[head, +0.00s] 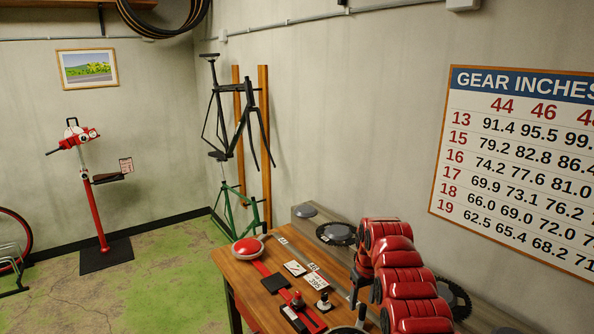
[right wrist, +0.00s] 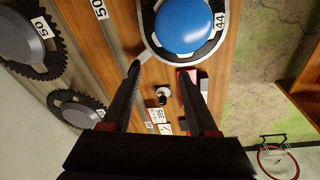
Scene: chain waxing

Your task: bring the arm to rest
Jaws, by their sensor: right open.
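My right arm, red and black, reaches over the wooden bench (head: 238,279) in the head view. My right gripper (right wrist: 159,72) is open in the right wrist view, with two dark fingers apart and nothing held between them. Beyond its fingertips is a blue dome in a round pale-rimmed holder (right wrist: 184,24) labelled 44. The left fingertip overlaps the holder's handle-like end in the picture; I cannot tell whether they touch. In the head view the right gripper's fingers are largely hidden by the arm. My left gripper is in neither view.
On the bench are a red dome in a round holder (head: 249,247), a red tray (head: 310,321), a small black-and-white knob (head: 323,302) and paper cards (head: 295,268). Green floor (head: 150,285) is open left of the bench.

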